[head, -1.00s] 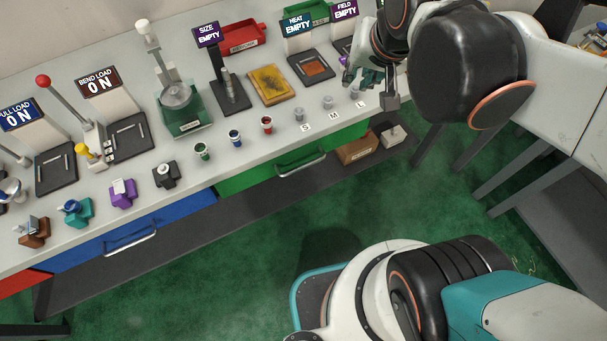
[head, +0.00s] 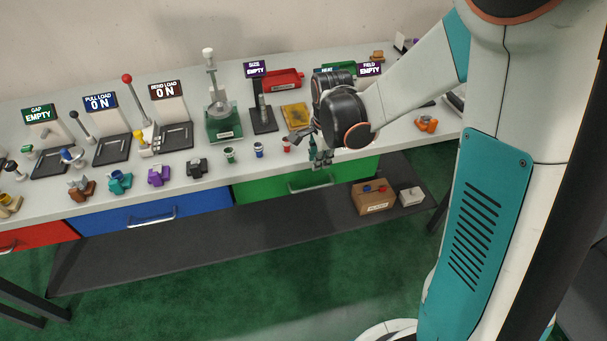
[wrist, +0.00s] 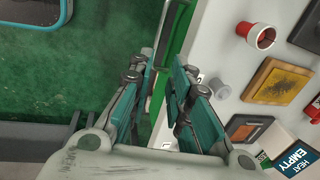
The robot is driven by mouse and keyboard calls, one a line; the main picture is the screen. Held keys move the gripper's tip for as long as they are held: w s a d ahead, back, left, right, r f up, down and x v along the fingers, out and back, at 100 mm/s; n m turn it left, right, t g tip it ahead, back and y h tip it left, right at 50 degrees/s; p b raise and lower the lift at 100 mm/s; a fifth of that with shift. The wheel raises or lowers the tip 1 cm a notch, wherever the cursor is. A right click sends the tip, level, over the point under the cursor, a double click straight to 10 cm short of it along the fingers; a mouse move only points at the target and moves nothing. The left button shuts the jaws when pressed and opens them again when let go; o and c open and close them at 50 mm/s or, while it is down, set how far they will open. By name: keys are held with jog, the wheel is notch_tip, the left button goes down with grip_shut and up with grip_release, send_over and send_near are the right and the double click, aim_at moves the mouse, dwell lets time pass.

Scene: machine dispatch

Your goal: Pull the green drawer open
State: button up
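The green drawer (head: 262,190) is under the tabletop, right of the blue drawer, and its front looks flush with the bench. Its silver handle (head: 313,184) shows just below my gripper (head: 321,160), which is over the bench's front edge. In the wrist view my gripper (wrist: 163,75) is open with a gap between its teal fingers. The drawer front (wrist: 181,22) is a narrow green strip there, and the handle (wrist: 161,45) runs along it, in line with the gap. I cannot tell whether the fingers touch the handle.
The blue drawer (head: 155,216) is to the left. A red cup (head: 286,146) and other small cups stand near the bench edge above the drawer. A cardboard box (head: 371,200) sits on the dark lower shelf (head: 200,262). The green floor in front is clear.

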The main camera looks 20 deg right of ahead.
aim_at(314, 187)
jog(key=f+b, duration=0.1)
jog(key=f, duration=0.3)
jog(key=w+f+b, duration=0.1)
jog(key=f+b, duration=0.1)
jog(key=f, duration=0.3)
jog(key=w+f+b, duration=0.1)
jog(key=f, duration=0.4)
jog(key=shift+w+a+b, duration=0.1)
jog(key=shift+w+b, duration=0.15)
jog(key=shift+b, duration=0.15)
grip_shut()
